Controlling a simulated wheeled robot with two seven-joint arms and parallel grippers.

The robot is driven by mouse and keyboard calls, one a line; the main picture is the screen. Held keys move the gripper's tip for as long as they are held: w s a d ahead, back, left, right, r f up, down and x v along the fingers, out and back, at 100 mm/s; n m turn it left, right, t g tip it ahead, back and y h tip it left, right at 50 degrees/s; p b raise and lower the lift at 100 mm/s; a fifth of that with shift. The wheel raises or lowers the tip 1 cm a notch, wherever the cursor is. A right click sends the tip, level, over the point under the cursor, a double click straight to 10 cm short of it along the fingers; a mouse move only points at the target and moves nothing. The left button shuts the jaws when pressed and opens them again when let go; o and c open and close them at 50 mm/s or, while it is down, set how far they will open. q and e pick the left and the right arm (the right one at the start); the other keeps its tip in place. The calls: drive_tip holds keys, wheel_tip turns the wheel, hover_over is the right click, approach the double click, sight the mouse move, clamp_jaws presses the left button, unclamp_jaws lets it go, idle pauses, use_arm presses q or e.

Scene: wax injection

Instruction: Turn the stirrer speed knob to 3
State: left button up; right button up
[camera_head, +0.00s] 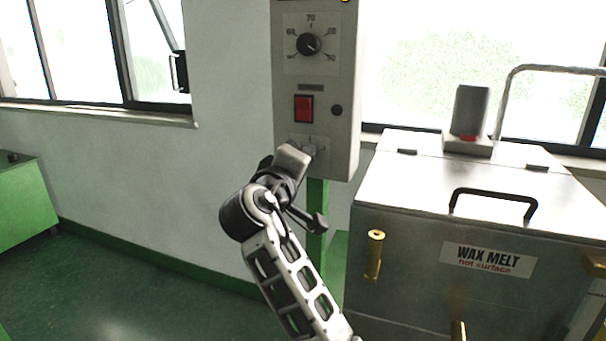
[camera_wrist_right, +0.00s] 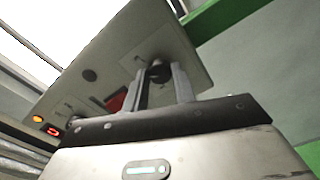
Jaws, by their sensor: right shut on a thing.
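The stirrer speed knob (camera_wrist_right: 159,71) is a dark round knob low on the grey control box (camera_head: 346,100). In the right wrist view it sits between the two fingers of my right gripper (camera_wrist_right: 163,83), which is shut on it. In the head view my right gripper (camera_head: 312,148) reaches the lower front of the box and hides the knob and most of its scale, so the pointer's setting cannot be read. My left gripper is in neither view.
Above are a black temperature dial (camera_head: 309,44) and a red rocker switch (camera_head: 303,109), with a dark round button (camera_head: 337,110) beside the switch. The wax melt tank (camera_head: 420,225), marked hot surface, stands close on the right. The wall left of the box is clear.

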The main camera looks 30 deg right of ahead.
use_arm(q)
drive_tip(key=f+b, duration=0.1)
drive_tip(key=b, duration=0.1)
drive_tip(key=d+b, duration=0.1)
drive_tip(key=b, duration=0.2)
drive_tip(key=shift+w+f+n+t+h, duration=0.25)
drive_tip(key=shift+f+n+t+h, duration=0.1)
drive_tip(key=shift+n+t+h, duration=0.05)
use_arm(e)
drive_tip(key=m, duration=0.6)
drive_tip(key=shift+f, duration=0.15)
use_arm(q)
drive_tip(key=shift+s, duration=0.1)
use_arm(e)
drive_tip(key=shift+m, duration=0.4)
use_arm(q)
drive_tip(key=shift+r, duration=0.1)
use_arm(e)
drive_tip(key=o, duration=1)
use_arm(q)
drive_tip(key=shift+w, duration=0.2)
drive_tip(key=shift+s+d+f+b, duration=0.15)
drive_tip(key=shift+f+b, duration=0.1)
drive_tip(key=shift+b, duration=0.3)
use_arm(e)
drive_tip(key=v, duration=1.6)
